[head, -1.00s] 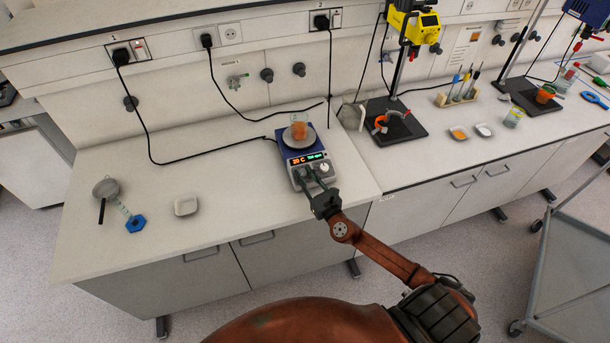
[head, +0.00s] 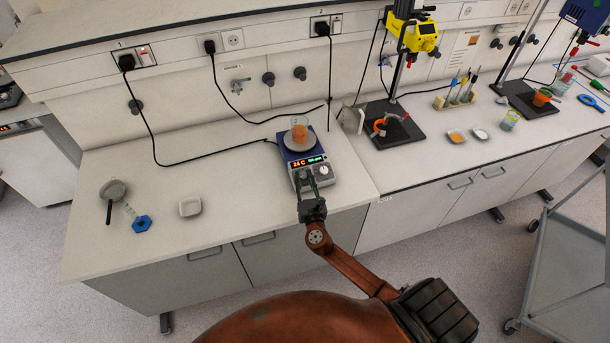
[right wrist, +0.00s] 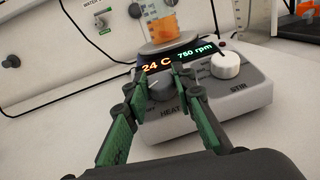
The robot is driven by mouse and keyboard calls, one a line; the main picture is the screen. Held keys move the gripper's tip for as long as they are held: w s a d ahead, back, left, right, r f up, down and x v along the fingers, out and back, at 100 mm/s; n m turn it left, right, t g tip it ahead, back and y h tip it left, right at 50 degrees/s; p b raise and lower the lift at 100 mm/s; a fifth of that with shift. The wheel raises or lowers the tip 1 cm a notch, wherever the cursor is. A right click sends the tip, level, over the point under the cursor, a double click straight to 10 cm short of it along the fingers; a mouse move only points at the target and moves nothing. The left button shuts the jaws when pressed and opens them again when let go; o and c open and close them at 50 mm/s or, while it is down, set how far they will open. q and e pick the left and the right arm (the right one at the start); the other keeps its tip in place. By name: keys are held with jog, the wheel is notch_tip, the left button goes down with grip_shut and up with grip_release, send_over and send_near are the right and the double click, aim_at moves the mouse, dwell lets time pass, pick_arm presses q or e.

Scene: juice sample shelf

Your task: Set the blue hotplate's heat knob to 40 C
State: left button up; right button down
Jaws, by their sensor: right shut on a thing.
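The blue hotplate (head: 296,150) stands on the bench with a beaker of orange liquid (head: 299,130) on its round top plate. Its display (right wrist: 178,58) reads 24 C in orange and 750 rpm in green. My right gripper (head: 304,184) is at the hotplate's front panel. In the right wrist view its green fingers (right wrist: 161,80) are shut around the grey heat knob (right wrist: 160,89), above the HEAT label. The white stir knob (right wrist: 226,65) is to the right, clear of the fingers. The heat knob is hidden in the head view. My left gripper is not in view.
A white dish (head: 190,207), a blue hexagonal base (head: 141,223) and a strainer (head: 113,190) lie on the left bench. A black-based stand with a yellow device (head: 414,36) is to the right. Black cables run behind the hotplate.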

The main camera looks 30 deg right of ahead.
jog(key=shift+a+m+g+h, duration=0.15)
jog(key=shift+m+g+h, duration=0.65)
jog(key=shift+m+h, duration=0.55)
jog(key=c, duration=1.6)
grip_release()
jog(key=shift+s+a, duration=0.1)
jog(key=shift+s, duration=0.05)
jog(key=v, duration=1.1)
jog(key=shift+s+a, duration=0.25)
jog(key=shift+f, duration=0.1)
